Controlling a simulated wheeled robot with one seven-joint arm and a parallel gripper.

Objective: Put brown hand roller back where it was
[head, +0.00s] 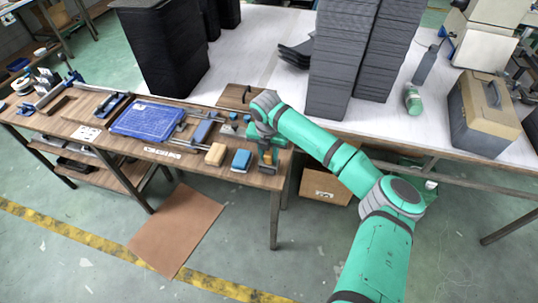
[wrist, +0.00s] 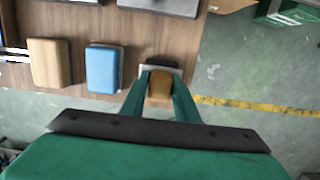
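The brown hand roller (wrist: 159,86) is between the two green fingers of my gripper (wrist: 160,80) in the wrist view, with a pale base at its far end. The fingers sit close against both its sides. In the head view my gripper (head: 267,158) points down at the right end of the wooden workbench (head: 185,167), and the roller is mostly hidden by it. I cannot tell whether the roller touches the bench top. A blue block-shaped tool (wrist: 105,69) and a tan one (wrist: 49,63) lie in a row to the left of my gripper.
A blue tray panel (head: 147,119) and small tools lie further left on the bench. A white table (head: 270,45) with tall black stacks (head: 342,60) stands behind. A toolbox (head: 484,112) is at the right. The bench's right edge is close to my gripper.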

